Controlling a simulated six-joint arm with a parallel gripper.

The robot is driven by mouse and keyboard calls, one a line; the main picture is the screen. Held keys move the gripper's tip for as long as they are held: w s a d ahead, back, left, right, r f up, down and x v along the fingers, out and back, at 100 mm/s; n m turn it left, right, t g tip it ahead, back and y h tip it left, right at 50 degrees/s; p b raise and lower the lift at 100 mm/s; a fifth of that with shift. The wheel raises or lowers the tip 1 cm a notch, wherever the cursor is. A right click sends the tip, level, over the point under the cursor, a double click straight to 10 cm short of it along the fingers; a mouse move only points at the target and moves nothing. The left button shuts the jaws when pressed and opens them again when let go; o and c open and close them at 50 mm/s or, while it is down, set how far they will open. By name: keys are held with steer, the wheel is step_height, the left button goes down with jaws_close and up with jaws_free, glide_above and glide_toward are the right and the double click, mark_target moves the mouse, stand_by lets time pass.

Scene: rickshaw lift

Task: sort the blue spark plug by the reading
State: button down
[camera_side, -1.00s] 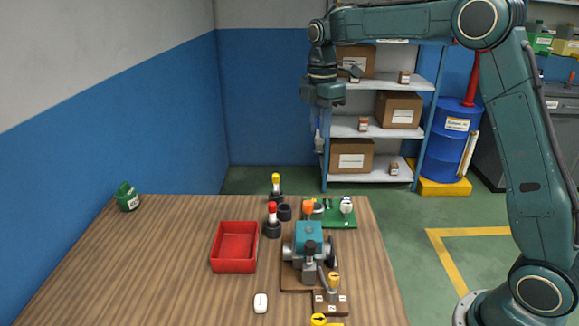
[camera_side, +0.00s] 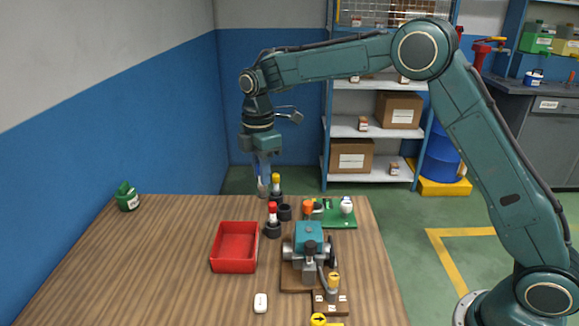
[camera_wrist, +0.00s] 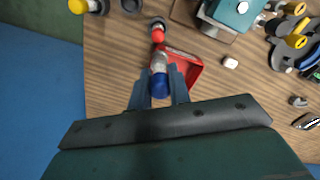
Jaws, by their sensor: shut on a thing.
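The blue spark plug (camera_wrist: 159,82) is between the two fingers of my gripper (camera_wrist: 160,92) in the wrist view, blue end nearest the camera and grey body pointing away. In the side view my gripper (camera_side: 263,170) points down above the far edge of the table, close to the yellow-topped plug. A red-topped plug (camera_side: 272,211) and a yellow-topped plug (camera_side: 276,180) stand in black cups, and another black cup (camera_side: 284,212) looks empty. A teal device (camera_side: 309,237) stands on a wooden base to their right. I cannot make out any reading.
A red tray (camera_side: 222,262) lies in front of the cups, with a small white object (camera_side: 260,302) nearer. The left side of the table is mostly clear.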

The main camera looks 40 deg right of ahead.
steer(key=a+f, duration=0.4)
steer(key=a, duration=0.3)
steer(key=shift+a+f, duration=0.1)
steer(key=shift+f, duration=2.85)
steer(key=c, duration=1.2)
jaws_free()
steer(key=shift+c, duration=0.2)
steer(key=shift+r, duration=0.1)
